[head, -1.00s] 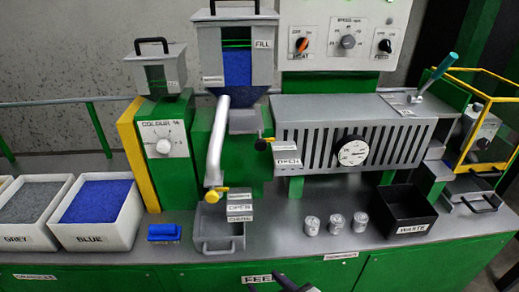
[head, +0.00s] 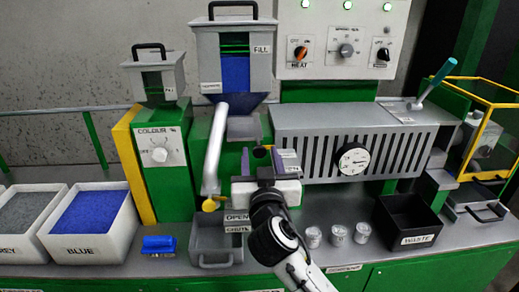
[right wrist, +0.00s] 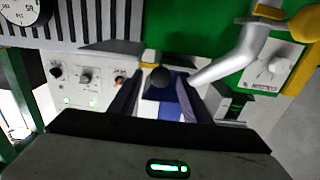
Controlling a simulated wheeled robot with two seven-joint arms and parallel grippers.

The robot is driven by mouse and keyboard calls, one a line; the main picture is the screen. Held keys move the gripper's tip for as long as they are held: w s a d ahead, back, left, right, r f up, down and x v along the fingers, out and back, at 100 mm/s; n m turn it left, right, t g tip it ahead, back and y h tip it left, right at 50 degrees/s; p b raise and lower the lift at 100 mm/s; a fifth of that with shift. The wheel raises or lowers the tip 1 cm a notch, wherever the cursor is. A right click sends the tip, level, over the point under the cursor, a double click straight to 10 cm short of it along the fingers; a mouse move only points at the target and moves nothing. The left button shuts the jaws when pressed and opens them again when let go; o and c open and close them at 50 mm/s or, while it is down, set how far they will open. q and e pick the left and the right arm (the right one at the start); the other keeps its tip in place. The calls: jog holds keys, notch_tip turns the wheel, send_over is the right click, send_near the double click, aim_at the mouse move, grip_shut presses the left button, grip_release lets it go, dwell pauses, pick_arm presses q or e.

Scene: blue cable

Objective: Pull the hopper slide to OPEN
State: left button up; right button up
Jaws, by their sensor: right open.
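The hopper slide ends in a round black knob (head: 259,152), below the grey hopper (head: 236,50) with its blue granules. In the right wrist view the knob (right wrist: 160,78) shows between my two fingers, apart from both as far as I can tell. My right gripper (head: 262,160) is open around the knob, one finger on each side, and holds nothing. In the right wrist view my right gripper (right wrist: 160,98) has its dark fingers spread. The slide plate is mostly hidden. My left gripper is not in view.
A white pipe with a yellow-handled valve (head: 210,205) stands just left of my gripper. The slotted grey barrel (head: 400,140) is close on the right. Below are a grey drawer (head: 215,245), several small cups and a black waste bin (head: 408,222).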

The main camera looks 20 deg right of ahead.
jog(key=shift+x, duration=1.35)
